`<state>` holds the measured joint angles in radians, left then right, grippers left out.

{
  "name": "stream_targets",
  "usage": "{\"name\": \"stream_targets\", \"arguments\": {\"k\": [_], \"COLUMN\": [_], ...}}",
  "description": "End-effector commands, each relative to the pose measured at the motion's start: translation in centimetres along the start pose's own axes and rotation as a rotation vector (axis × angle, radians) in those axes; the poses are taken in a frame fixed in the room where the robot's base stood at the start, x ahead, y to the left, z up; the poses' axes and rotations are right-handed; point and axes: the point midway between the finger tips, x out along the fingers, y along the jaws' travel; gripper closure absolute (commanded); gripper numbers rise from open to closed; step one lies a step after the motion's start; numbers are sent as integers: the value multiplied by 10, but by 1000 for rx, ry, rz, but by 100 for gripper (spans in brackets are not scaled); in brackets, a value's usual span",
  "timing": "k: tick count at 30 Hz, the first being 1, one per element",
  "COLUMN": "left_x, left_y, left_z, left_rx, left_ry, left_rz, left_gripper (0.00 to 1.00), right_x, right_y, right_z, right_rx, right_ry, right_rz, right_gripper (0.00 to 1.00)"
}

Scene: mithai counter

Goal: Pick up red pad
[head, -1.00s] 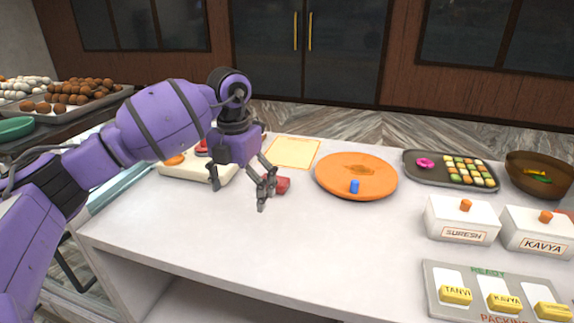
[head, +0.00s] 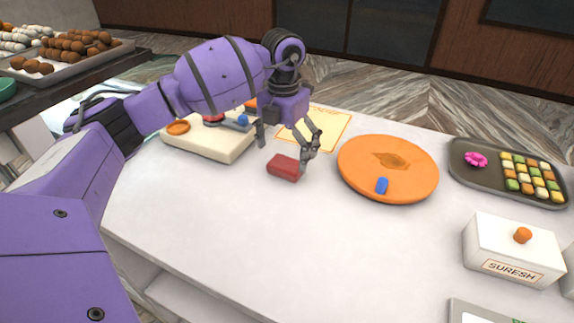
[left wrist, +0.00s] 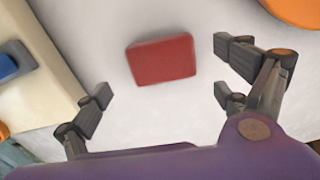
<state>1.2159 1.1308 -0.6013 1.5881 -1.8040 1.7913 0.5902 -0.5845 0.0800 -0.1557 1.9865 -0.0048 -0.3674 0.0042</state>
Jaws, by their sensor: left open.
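The red pad (head: 283,168) is a small red block lying on the white counter, between the cream board and the orange disc. It also shows in the left wrist view (left wrist: 161,60), flat on the white surface, ahead of the fingers and between their lines. My left gripper (head: 287,148) is open and empty beside and above the pad. In the left wrist view its fingers (left wrist: 160,98) are spread wide to either side, and I see no contact with the pad. My right gripper is not in view.
A cream board (head: 207,143) with small items stands left of the pad. A paper sheet (head: 328,131) lies behind. The counter in front of the pad is clear.

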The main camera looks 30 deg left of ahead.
Motion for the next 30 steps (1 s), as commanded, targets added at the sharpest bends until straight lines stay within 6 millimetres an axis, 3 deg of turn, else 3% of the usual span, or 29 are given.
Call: {"name": "stream_targets", "arguments": {"k": [7, 14, 25, 30], "left_x": [35, 39, 38, 38], "left_y": [-4, -4, -4, -4], "left_z": [2, 2, 2, 2], "left_rx": [0, 0, 0, 0], "left_ry": [2, 0, 0, 0], "left_rz": [0, 1, 1, 1], "left_gripper": [8, 8, 55, 56], "right_x": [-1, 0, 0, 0], "right_y": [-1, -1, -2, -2], "right_z": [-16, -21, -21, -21], "right_rx": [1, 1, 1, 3], "right_ry": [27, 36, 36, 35], "right_rz": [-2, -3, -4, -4], "right_gripper": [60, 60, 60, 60]}}
